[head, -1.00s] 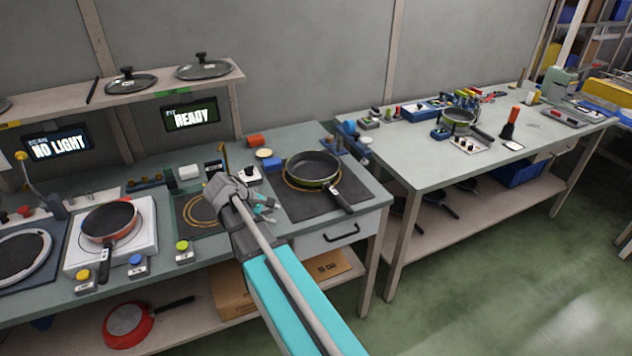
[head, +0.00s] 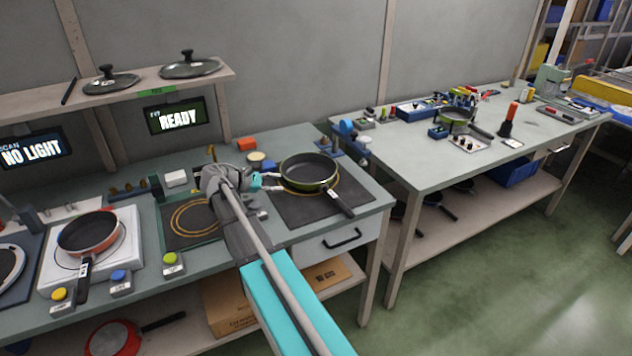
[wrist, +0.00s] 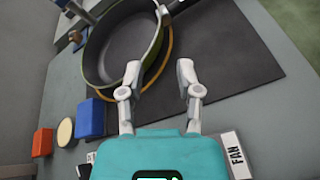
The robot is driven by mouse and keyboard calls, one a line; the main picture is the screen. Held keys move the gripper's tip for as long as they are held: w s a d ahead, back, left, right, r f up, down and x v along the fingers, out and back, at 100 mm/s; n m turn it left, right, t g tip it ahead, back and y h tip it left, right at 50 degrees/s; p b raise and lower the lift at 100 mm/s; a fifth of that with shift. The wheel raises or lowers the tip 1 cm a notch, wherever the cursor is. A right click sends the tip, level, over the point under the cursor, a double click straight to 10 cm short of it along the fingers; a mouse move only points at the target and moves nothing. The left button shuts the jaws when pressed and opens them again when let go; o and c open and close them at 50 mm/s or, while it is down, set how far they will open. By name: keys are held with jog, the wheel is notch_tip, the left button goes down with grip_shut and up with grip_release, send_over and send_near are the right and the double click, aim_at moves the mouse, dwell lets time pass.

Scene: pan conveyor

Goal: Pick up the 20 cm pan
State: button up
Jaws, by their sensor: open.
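A dark pan with a green outer wall (head: 308,170) sits upright on a black mat on the workbench, its handle pointing towards the front right. It also fills the upper left of the wrist view (wrist: 118,45). A pale tag sits on its handle, too small to read. My gripper (head: 277,182) is open and empty, just left of this pan; in the wrist view its fingertips (wrist: 159,70) are spread near the pan's rim. I cannot tell whether they touch it. An orange-red pan (head: 88,232) stands on a white hob at left. No size marking is legible.
A blue block (wrist: 91,117), a round cream item (wrist: 66,131) and an orange block (wrist: 42,142) lie beside the black mat (head: 312,208). Another pan (head: 455,118) stands on the right table. Lids (head: 190,66) rest on the shelf above. A red pan (head: 112,338) lies below.

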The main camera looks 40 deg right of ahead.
jog(key=b, duration=0.3)
send_near(313, 184)
jog(key=x, duration=0.4)
jog(key=shift+s+r, duration=0.1)
jog(key=shift+s+d, duration=0.15)
jog(key=shift+d, duration=0.4)
jog(key=shift+s+d+f+b, duration=0.1)
jog(key=shift+d+f+b, duration=0.45)
jog(key=shift+d, duration=0.3)
jog(key=shift+s+d+f+b, duration=0.1)
jog(key=shift+d+f+b, duration=0.4)
jog(key=shift+d, duration=0.4)
jog(key=shift+s+d+f, duration=0.1)
jog(key=shift+d+f, duration=0.1)
jog(key=shift+d, duration=0.35)
grip_shut()
